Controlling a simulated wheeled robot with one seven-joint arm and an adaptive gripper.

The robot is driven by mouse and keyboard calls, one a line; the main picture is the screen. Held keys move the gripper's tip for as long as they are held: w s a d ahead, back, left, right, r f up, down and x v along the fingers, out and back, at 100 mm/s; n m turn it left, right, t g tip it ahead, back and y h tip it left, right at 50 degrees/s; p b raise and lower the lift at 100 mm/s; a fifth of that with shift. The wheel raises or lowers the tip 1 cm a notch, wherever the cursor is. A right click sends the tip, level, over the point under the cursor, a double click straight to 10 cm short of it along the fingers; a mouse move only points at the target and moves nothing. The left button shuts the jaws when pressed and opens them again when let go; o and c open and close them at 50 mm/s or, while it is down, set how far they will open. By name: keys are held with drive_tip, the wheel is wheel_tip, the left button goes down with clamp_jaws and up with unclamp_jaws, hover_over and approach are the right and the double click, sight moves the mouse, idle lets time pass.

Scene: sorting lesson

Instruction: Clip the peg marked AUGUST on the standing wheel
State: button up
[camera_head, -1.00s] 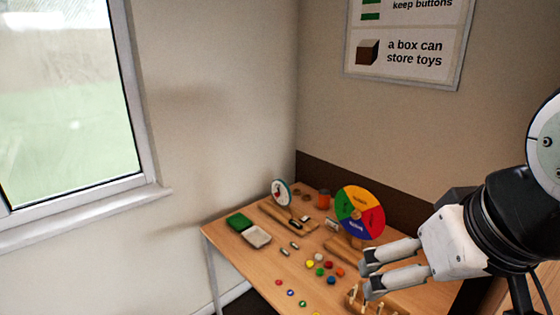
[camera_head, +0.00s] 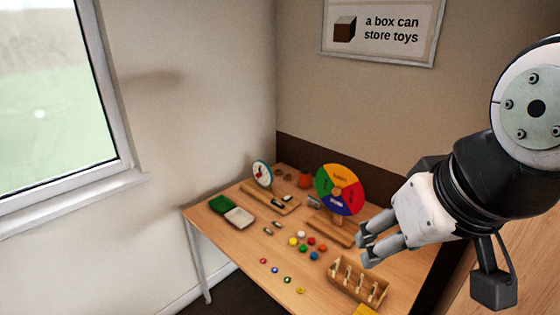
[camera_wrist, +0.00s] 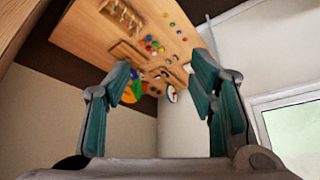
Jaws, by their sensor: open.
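The standing wheel (camera_head: 341,187) has orange, red, blue and green sectors and stands upright on a wooden base (camera_head: 333,232) at the back of the table. It also shows in the wrist view (camera_wrist: 132,88), partly behind a finger. A wooden rack (camera_head: 358,286) with several upright pegs (camera_head: 347,272) stands near the front right; the rack also shows in the wrist view (camera_wrist: 122,14). The lettering on the pegs is too small to read. My gripper (camera_head: 364,245) is open and empty, in the air in front of the wheel and over the rack's far side.
A yellow thing (camera_head: 365,310) lies at the front edge. Walls close off the back.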

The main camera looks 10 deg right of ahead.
drive_tip(key=c, duration=0.4)
drive_tip(key=w+d+f+n+g+h, duration=0.1)
drive_tip(key=w+d+f+n+g, duration=0.1)
drive_tip(key=w+d+f, duration=0.55)
drive_tip(key=w+d+f+n+g+h, duration=0.15)
drive_tip(key=w+d+f, duration=0.3)
drive_tip(key=w, duration=0.55)
drive_tip(key=shift+w+d+f+n+g+y+b, duration=0.4)
drive_tip(key=shift+w+d+f+n, duration=0.45)
drive_tip(key=shift+f, duration=4.45)
drive_tip(key=shift+w+d+f+n+g+y+b, duration=0.4)
drive_tip(key=shift+w+d+f, duration=0.65)
drive_tip(key=shift+f, duration=4.25)
drive_tip(key=shift+w+d+f+n+g+y+b, duration=0.35)
drive_tip(key=shift+w+d+f+n, duration=0.6)
drive_tip(key=shift+f, duration=4.35)
drive_tip(key=shift+d, duration=0.1)
